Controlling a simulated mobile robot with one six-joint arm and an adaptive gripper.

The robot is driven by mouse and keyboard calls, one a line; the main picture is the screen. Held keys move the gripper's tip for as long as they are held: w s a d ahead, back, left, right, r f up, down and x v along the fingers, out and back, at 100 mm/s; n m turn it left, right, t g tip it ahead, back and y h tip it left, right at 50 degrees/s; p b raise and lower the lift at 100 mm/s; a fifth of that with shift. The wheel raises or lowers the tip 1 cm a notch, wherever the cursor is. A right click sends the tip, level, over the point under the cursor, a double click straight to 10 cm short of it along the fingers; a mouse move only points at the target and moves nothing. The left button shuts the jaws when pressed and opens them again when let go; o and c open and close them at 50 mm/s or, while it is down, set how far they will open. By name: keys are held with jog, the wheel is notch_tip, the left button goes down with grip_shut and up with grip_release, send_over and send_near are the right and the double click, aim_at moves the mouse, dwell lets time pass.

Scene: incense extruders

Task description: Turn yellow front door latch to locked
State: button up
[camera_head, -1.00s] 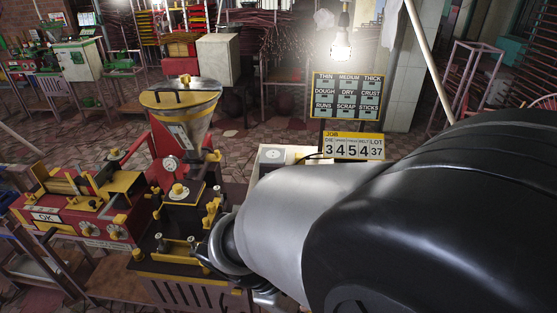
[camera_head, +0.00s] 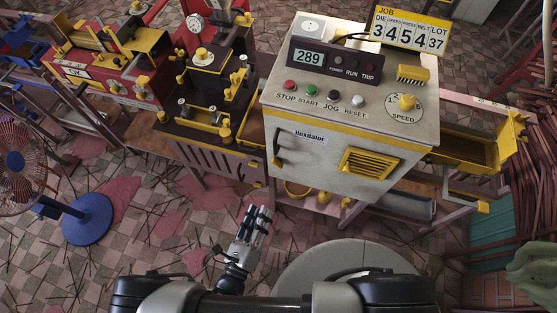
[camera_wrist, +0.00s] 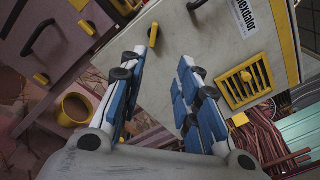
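The grey-white cabinet (camera_head: 345,110) has a front door marked Hexdalor (camera_head: 308,136). A black handle (camera_head: 278,152) sits near the door's left edge, with a small upright yellow piece (camera_head: 275,138) by it. In the wrist view, a small yellow latch-like piece (camera_wrist: 153,35) stands at the door's edge, just beyond my fingertips. Its exact turn position is hard to tell. My gripper (camera_head: 256,215), with blue-padded fingers, is in front of and below the door. In the wrist view its fingers (camera_wrist: 160,66) are apart, with nothing between them.
A yellow vent (camera_head: 370,163) is on the door's right. Red, black, and yellow machines (camera_head: 110,65) stand to the left. A yellow tray (camera_head: 465,145) juts out at the right. A blue-based fan (camera_head: 85,218) stands on the floor at left. Loose sticks litter the tiled floor.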

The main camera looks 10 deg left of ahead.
aim_at(276, 166)
jog(key=shift+n+y, duration=0.5)
jog(key=shift+y, duration=0.1)
jog(key=w, duration=0.5)
jog(key=w+d+b, duration=0.1)
jog(key=w, duration=0.5)
jog(key=w+f+b, duration=0.1)
jog(key=w, duration=0.5)
jog(key=shift+d, duration=0.2)
grip_shut()
